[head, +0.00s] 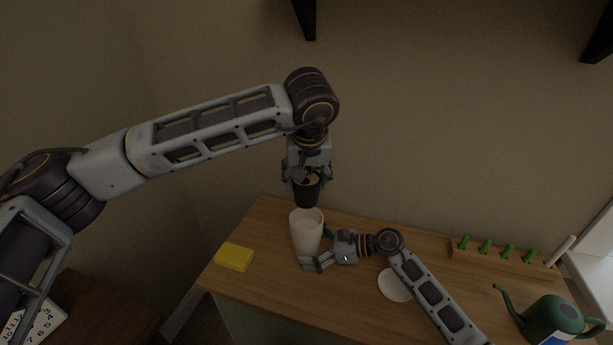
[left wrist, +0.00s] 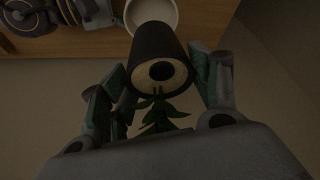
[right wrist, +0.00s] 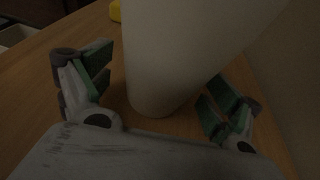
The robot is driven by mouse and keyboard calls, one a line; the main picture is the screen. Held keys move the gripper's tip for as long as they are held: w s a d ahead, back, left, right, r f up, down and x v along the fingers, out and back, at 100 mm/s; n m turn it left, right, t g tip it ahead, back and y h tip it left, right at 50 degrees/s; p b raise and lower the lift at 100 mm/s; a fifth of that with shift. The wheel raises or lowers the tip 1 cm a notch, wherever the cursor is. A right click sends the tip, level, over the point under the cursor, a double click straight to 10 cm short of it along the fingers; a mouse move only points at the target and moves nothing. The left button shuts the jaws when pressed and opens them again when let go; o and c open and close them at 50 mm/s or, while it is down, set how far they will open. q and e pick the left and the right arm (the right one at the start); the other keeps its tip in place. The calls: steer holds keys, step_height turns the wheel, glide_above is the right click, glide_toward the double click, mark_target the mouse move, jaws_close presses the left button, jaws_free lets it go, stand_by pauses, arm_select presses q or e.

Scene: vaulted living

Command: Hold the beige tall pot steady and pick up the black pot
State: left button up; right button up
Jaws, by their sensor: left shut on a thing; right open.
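The black pot (head: 306,194) is held upright just above the beige tall pot (head: 305,237), which stands on the wooden table. My left gripper (head: 306,174) is shut on the black pot. In the left wrist view the black pot (left wrist: 160,48) sits between the fingers, with green leaves (left wrist: 160,115) near its rim; the beige pot's rim (left wrist: 172,12) shows beyond it. My right gripper (head: 318,249) is open, with its fingers on either side of the beige pot. In the right wrist view a gap shows between the beige pot (right wrist: 160,60) and the left finger.
A yellow block (head: 234,257) lies at the table's left. A white disc (head: 395,286) lies beside my right forearm. A green watering can (head: 552,318) and a wooden rack with green pegs (head: 500,258) are at the right. Dark brackets hang on the wall above.

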steer(key=shift+v, duration=3.8)
arm_select(q)
steer(key=shift+r, duration=0.1)
step_height(320, 180, up, 9)
steer(key=p, duration=0.9)
arm_select(e)
step_height(320, 180, up, 9)
arm_select(q)
steer(key=shift+r+p, duration=0.45)
steer(key=shift+p, duration=0.1)
arm_select(e)
steer(key=shift+r, duration=0.45)
